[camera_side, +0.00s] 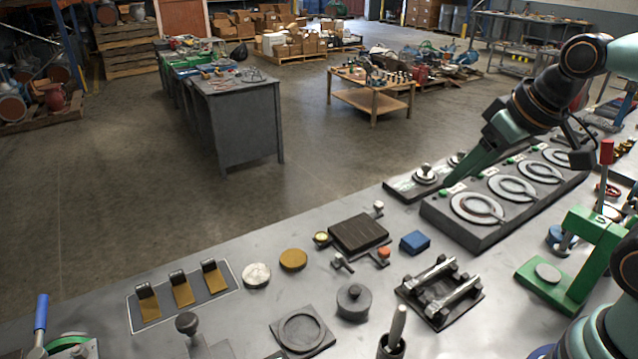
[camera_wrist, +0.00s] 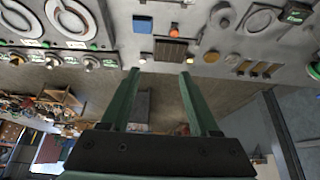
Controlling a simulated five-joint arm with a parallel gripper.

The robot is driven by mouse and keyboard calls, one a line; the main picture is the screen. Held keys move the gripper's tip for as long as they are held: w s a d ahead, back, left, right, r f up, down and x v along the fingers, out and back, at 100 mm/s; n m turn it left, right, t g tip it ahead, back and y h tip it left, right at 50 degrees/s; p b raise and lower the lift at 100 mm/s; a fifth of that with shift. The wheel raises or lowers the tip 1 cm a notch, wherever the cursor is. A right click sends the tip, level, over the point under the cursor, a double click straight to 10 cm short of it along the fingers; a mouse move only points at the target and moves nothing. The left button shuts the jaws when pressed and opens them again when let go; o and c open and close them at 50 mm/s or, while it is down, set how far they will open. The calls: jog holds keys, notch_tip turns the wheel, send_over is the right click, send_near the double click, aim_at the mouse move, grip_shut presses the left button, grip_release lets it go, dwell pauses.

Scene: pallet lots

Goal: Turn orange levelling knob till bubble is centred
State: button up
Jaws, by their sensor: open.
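The orange knob (camera_side: 384,253) sits at the near right corner of a dark square ribbed plate (camera_side: 359,233) on the grey bench. In the wrist view the orange knob (camera_wrist: 174,28) is beyond my fingertips, near the top centre. A small yellow round piece (camera_side: 321,238) is at the plate's left corner; I cannot tell if it is the bubble level, and no bubble is readable. My gripper (camera_side: 447,181) is up and to the right of the plate, apart from the knob. In the wrist view its two green fingers (camera_wrist: 159,74) are spread and empty.
A blue block (camera_side: 415,242) lies right of the orange knob. A dark panel with ring dials (camera_side: 477,209) stands further right. A clamp fixture (camera_side: 440,292) and a round weight (camera_side: 354,302) lie in front. Brown and silver discs (camera_side: 293,260) lie left. A green press (camera_side: 575,262) is at right.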

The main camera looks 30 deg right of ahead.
jog(key=n+g, duration=0.6)
jog(key=n, duration=0.3)
send_over(384, 250)
notch_tip(384, 250, down, 11)
notch_tip(384, 250, down, 11)
jog(key=shift+f, duration=0.2)
grip_shut()
